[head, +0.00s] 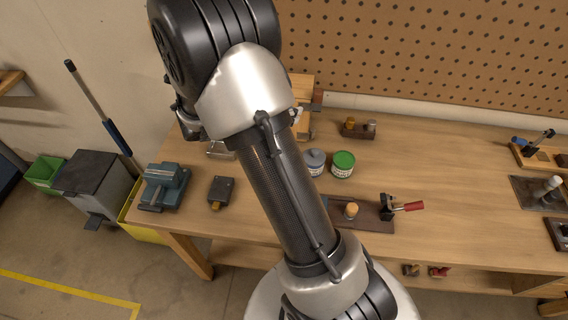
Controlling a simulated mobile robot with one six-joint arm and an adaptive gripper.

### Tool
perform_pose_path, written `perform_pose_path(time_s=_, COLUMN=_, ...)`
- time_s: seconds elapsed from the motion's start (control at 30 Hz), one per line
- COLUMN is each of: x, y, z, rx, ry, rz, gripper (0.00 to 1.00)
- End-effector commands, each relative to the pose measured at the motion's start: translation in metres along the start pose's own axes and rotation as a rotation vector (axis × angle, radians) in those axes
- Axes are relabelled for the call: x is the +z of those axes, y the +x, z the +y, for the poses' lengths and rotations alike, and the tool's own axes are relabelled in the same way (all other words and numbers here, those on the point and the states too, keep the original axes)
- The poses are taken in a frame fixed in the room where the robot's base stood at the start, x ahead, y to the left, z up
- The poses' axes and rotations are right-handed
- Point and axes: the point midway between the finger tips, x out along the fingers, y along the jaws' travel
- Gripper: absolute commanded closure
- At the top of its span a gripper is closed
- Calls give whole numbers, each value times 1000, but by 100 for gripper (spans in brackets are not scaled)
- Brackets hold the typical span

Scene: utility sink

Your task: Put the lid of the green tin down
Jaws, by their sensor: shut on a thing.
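A small round tin with a green top and a pale label (343,164) stands upright on the wooden workbench (450,190), just right of my arm. I cannot tell whether the green top is a separate lid or the tin's own rim and inside. No loose green lid shows. My arm crosses the middle of the view and covers part of the bench. My gripper and anything in it are hidden behind the arm.
A blue-grey tin (315,161) stands close left of the green one. A toggle clamp with a red handle (405,206) is in front. A blue vise (164,187) and dark block (221,190) are left. Bare bench lies right of the green tin.

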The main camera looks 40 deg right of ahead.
Motion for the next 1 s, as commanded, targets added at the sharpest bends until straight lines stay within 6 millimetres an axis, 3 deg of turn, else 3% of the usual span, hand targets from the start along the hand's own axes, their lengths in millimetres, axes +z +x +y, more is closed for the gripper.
perform_pose_path(time_s=0.17, x=28, y=12, z=8, rx=37, ry=12, rz=-1, gripper=56)
perform_pose_path(time_s=0.6, x=132, y=55, z=7, rx=32, ry=12, rz=-1, gripper=56)
perform_pose_path(time_s=1.0, x=168, y=70, z=7, rx=31, ry=14, rz=-2, gripper=56)
